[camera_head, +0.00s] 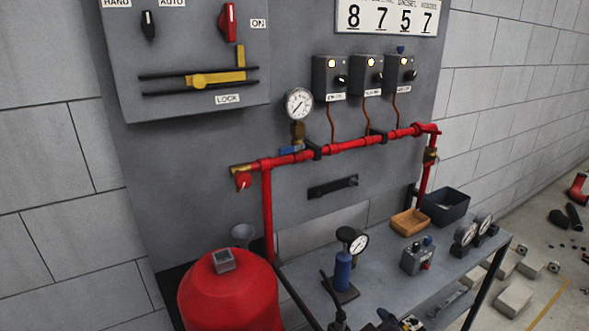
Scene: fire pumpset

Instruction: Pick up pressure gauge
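Several round white-faced pressure gauges are in view. One gauge (299,104) stands upright on a brass fitting above the red pipe (350,144), beside a blue valve handle (291,150). A second gauge (358,245) is on top of a small blue pump (343,270) on the grey workbench (385,285). Two more dark-rimmed gauges, a nearer one (466,234) and a farther one (484,223), are side by side at the bench's right end. The picture does not show which one the task means. Neither of my grippers is in view.
A red tank (228,298) stands left of the bench. A wooden tray (410,222), a dark bin (445,206) and a grey switch box (417,258) are on the bench. The grey panel (200,125) rises behind. Blocks (514,299) lie on the floor at right.

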